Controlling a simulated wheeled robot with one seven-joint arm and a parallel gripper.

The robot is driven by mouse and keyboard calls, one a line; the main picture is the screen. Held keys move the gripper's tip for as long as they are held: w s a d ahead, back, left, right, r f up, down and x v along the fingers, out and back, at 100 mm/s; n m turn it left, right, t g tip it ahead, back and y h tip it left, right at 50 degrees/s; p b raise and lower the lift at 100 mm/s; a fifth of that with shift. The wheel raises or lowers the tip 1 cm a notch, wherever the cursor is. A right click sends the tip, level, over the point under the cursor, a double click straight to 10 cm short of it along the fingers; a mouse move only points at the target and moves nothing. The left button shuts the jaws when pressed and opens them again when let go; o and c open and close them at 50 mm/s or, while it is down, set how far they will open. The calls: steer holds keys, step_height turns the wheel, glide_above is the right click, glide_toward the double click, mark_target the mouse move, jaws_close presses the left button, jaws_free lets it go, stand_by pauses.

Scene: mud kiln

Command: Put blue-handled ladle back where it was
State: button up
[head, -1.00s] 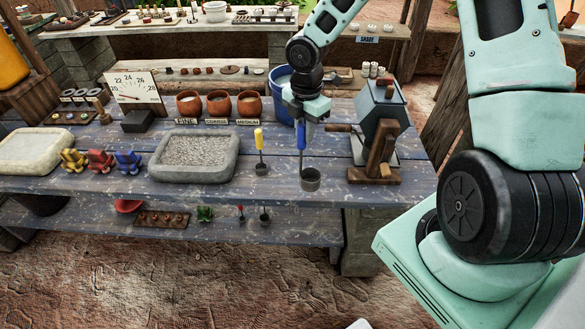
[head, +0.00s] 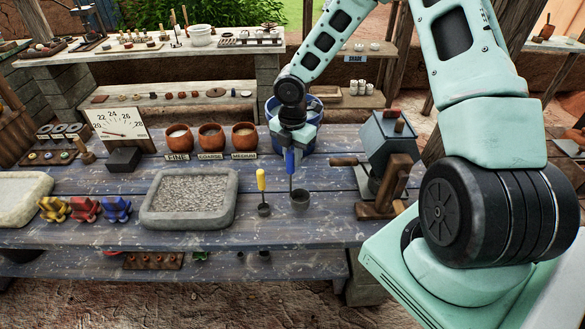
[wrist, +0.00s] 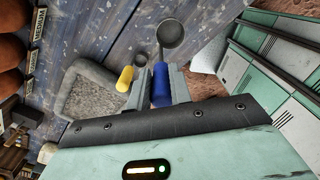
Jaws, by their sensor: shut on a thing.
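The blue-handled ladle has an upright blue handle (head: 290,160) and a dark round cup (head: 300,200) at its lower end. My gripper (head: 290,145) is shut on the blue handle from above; the blue handle also shows between the fingers in the wrist view (wrist: 160,85). The cup is at or just above the blue tabletop (head: 330,190); I cannot tell whether it touches. A yellow-handled ladle (head: 261,181) stands upright just left of it, apart from it.
A grey stone tray of gravel (head: 190,222) lies to the left. A wooden-handled grey machine (head: 385,150) stands to the right. A blue bucket (head: 308,110) and three brown pots (head: 211,137) stand behind. Several coloured figures (head: 85,209) sit further left.

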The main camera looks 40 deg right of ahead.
mark_target(292, 166)
steer(key=shift+f, duration=2.05)
steer(key=o, duration=0.9)
step_height(292, 166, up, 12)
steer(key=shift+f, duration=0.1)
steer(key=s+a+r+m, duration=0.5)
steer(key=s+a, duration=0.4)
steer(key=a, duration=0.4)
steer(key=shift+s+a+r+m+y, duration=0.1)
steer(key=shift+s+a+r+m, duration=1.2)
steer(key=shift+s, duration=1.55)
steer(key=shift+s+a+r+m+y, duration=0.1)
steer(key=shift+s+a+r+m, duration=0.55)
steer(key=shift+s+a+m, duration=1.75)
steer(key=shift+s+a+r+m+y, duration=0.1)
steer(key=shift+s+a+r+m, duration=0.95)
steer(key=shift+s, duration=2.3)
